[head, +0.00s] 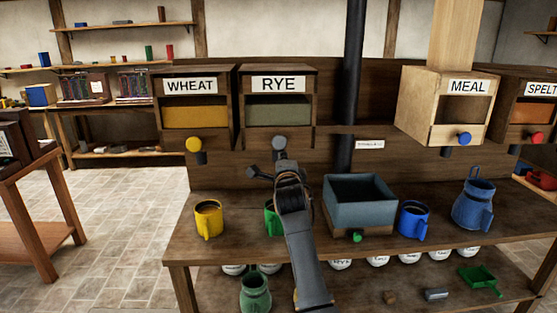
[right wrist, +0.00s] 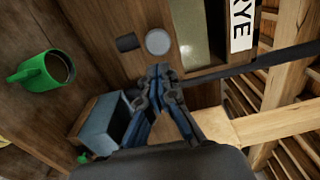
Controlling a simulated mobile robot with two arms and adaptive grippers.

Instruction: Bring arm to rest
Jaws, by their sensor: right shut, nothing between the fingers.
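My right arm rises from the bottom middle of the head view. Its gripper (head: 264,174) is in front of the mill bench, just below the grey knob (head: 279,143) of the RYE bin (head: 278,83). In the right wrist view the fingers (right wrist: 160,74) are together and empty, with the grey knob (right wrist: 158,41) just beyond the tips. I cannot tell whether they touch it. The arm partly hides a green mug (head: 270,218), which shows whole in the right wrist view (right wrist: 42,80). My left gripper is out of view.
On the bench (head: 183,250) stand a yellow mug (head: 209,220), a grey-blue box (head: 360,203), a blue mug (head: 413,222) and a blue jug (head: 473,206). WHEAT (head: 194,115), MEAL (head: 445,105) and SPELT (head: 530,115) bins hang behind.

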